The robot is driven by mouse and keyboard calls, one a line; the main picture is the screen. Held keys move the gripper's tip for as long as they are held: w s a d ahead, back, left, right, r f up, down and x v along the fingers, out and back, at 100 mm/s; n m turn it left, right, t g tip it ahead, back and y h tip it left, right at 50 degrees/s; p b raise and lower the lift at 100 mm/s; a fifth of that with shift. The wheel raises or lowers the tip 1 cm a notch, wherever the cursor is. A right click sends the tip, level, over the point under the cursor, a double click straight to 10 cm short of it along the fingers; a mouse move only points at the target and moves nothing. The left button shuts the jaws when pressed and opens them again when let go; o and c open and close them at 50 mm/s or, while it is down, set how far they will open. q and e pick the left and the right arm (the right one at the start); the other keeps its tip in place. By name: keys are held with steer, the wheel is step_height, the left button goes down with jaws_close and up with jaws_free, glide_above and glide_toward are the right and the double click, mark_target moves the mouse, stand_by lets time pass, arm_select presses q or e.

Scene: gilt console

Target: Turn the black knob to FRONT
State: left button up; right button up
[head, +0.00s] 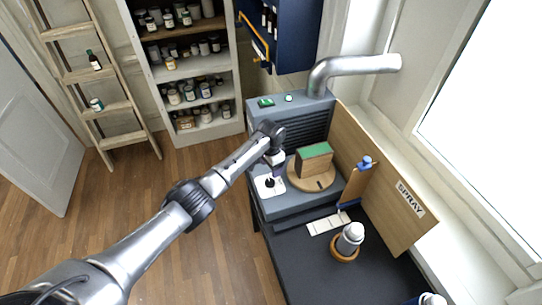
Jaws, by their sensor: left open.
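The black knob (270,183) sits on a small white plate (264,191) on the grey console (282,209), near its left front edge. Its pointer and any lettering such as FRONT are too small to read. My left arm comes in from the lower left. Its gripper (277,170) is open, pointing down just above and to the right of the knob. I cannot tell whether it touches the knob. The fingers are small in this view and partly hidden by the wrist. My right gripper is out of view.
A round wooden turntable (312,183) with a green-topped block (314,153) stands close right of the gripper. A wooden board marked SPRAY (409,200) and a metal duct (352,65) bound the console. A white bottle (350,238) stands on the black counter (295,258).

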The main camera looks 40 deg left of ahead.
arm_select(q)
steer(key=shift+r, duration=2.45)
